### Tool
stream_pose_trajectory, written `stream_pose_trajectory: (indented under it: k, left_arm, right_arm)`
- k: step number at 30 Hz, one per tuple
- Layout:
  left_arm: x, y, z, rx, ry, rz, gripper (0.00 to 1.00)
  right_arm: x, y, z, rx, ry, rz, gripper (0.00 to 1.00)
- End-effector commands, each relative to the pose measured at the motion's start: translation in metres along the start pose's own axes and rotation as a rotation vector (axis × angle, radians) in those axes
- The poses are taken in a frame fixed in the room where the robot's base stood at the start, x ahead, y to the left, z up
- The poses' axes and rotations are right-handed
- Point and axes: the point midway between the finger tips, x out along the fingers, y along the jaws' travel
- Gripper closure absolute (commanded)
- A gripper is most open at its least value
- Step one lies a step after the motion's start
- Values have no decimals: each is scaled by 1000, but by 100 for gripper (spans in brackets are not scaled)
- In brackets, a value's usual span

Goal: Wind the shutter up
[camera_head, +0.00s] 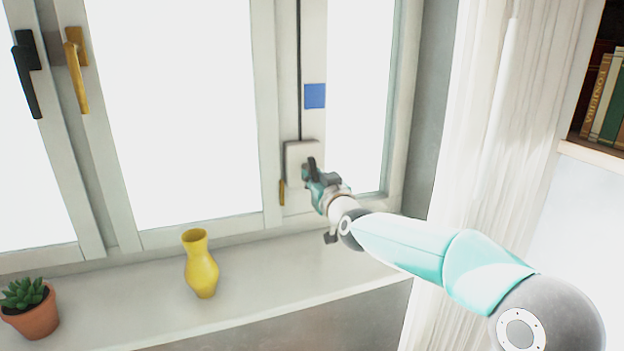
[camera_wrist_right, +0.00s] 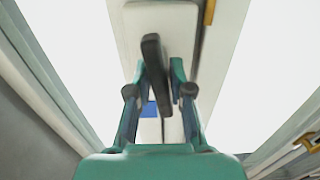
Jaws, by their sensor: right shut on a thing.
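A white winder box (camera_head: 297,151) is fixed on the window post, with a dark line (camera_head: 299,70) running up from it. A dark crank handle (camera_head: 311,166) projects from the box. My right gripper (camera_head: 314,175) is at the box, shut on the crank handle. In the right wrist view the handle (camera_wrist_right: 152,58) slants between the two fingers, in front of the box (camera_wrist_right: 172,18). The fingers partly hide the handle in the head view. No shutter slats show; the window panes (camera_head: 180,110) are plain bright white. My left gripper is not in view.
A yellow vase (camera_head: 201,268) and a potted succulent (camera_head: 32,308) stand on the windowsill (camera_head: 130,312). A blue square (camera_head: 315,96) is above the box. Window handles are black (camera_head: 28,75) and brass (camera_head: 76,70). A white curtain (camera_head: 490,130) and bookshelf (camera_head: 595,148) are at right.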

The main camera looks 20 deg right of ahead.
Motion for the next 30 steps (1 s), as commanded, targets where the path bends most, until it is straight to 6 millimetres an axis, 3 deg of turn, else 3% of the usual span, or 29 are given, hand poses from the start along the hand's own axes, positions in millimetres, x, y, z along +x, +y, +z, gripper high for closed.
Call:
stream_pose_trajectory:
  k: [18,19,23,30]
  left_arm:
    - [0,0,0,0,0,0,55]
    - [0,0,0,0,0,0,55]
    - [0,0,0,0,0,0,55]
    - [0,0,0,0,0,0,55]
  right_arm:
    - [0,-1,3,-1,-6,-2,100]
    - [0,-1,3,-1,-6,-2,76]
    - [0,-1,2,-1,-4,-1,55]
    - [0,0,1,-1,-1,0,55]
